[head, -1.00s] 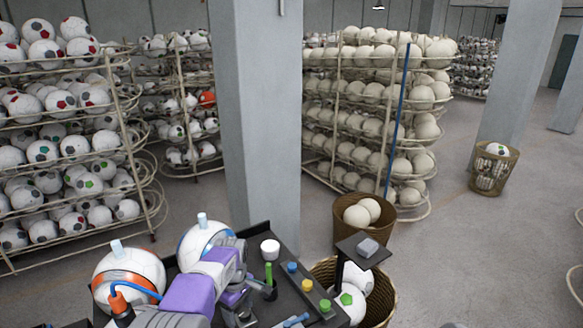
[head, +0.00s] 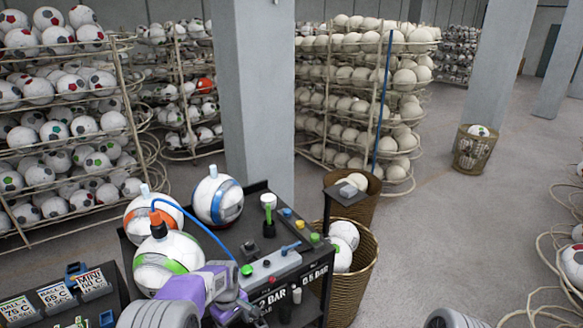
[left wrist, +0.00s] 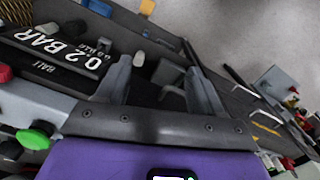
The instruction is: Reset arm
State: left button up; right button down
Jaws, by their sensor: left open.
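My left arm, purple and grey, comes in low in the head view, and its gripper (head: 250,309) is beside the front of the dark cart (head: 322,262). In the left wrist view the gripper (left wrist: 158,78) has its two grey fingers apart, with nothing between them. The cart's front with "0.2 BAR" lettering shows behind the fingers. A green-white ball (head: 168,262), an orange-white ball (head: 140,222) and a blue-white ball (head: 217,200) are at the cart's left side. The arm partly covers the green-white ball's lower right. My right gripper is not in view.
A grey control box (head: 270,268) with a green knob (head: 247,270) is on the cart. A wicker basket (head: 352,285) with balls stands right of it. Label cards (head: 55,294) lie on a dark surface at lower left. Ball racks (head: 365,100) and a pillar (head: 255,110) stand behind.

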pick_arm(q)
jog(key=s+d+f+m+h+b, duration=0.1)
jog(key=s+f+m+b, duration=0.15)
jog(key=s+f, duration=0.65)
jog(key=s+d+f+m+h+b, duration=0.1)
jog(key=s+f+m+b, duration=0.15)
jog(key=s+f, duration=0.7)
jog(key=s+d+f+m+h+b, duration=0.1)
jog(key=s+d+f+b, duration=0.3)
jog(key=s+f, duration=0.5)
jog(key=shift+s+d+m+t+h, duration=0.15)
jog(key=shift+d+m+t+h, duration=0.2)
jog(key=shift+m, duration=0.45)
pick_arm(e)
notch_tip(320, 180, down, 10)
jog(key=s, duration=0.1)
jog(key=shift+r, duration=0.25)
pick_arm(q)
jog(key=shift+a, duration=0.1)
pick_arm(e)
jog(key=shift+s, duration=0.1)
